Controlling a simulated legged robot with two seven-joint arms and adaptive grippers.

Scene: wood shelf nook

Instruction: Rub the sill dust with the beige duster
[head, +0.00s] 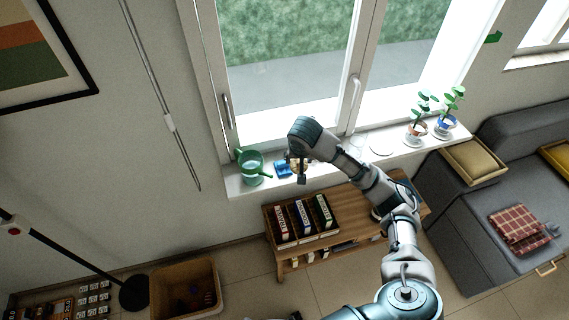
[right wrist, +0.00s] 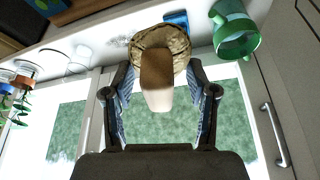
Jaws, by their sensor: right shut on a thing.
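My right gripper (head: 301,176) is over the left part of the white window sill (head: 333,171). In the right wrist view its fingers (right wrist: 160,95) are shut on the beige duster (right wrist: 158,75), which has a pale handle and a round tan head. The duster is mostly hidden behind the gripper in the head view. A grey speckled patch, the sill dust (right wrist: 118,42), lies on the sill beside the duster head in the wrist view. I cannot tell whether the head touches the sill. My left gripper is out of view.
A blue item (head: 282,169) and a green watering can (head: 250,167) stand left of the gripper. A clear glass (head: 357,145), a white plate (head: 381,145) and two potted plants (head: 418,125) are farther right. A wooden shelf (head: 274,235) with binders stands below the sill.

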